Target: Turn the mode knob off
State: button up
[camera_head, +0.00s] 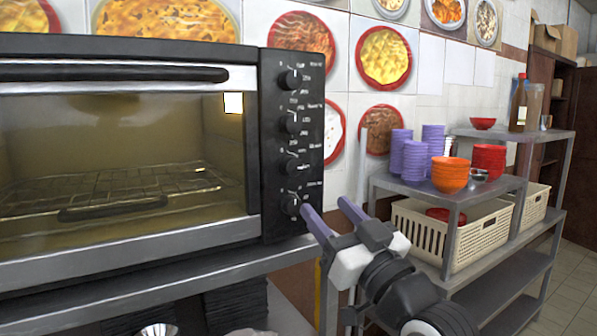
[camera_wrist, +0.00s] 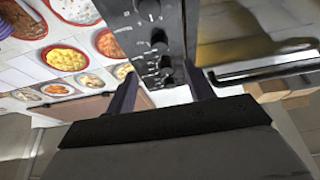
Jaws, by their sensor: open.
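A black toaster oven has a column of several black knobs on its control panel (camera_head: 293,140). The lowest knob (camera_head: 290,204) and the one above it (camera_head: 287,165) are round with white marks around them. I cannot read which one is the mode knob. My gripper (camera_head: 326,208) is open and empty, its two purple fingers just right of the lowest knob and apart from each other. In the wrist view the fingers (camera_wrist: 160,76) point toward the panel, with knobs (camera_wrist: 160,40) between and beyond them. No finger visibly grips a knob.
The oven door handle (camera_head: 115,74) runs across the glass door. The oven stands on a metal shelf (camera_head: 160,280). To the right, a grey rack (camera_head: 455,195) holds purple cups (camera_head: 414,160), orange and red bowls, and cream baskets (camera_head: 425,228).

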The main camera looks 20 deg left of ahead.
aim_at(295, 171)
jog(key=p+x, duration=0.3)
jog(key=x, duration=0.7)
jog(key=shift+w+a+r, duration=0.15)
jog(key=shift+w+a, duration=0.05)
jog(key=c, duration=1)
jog(key=shift+o, duration=0.2)
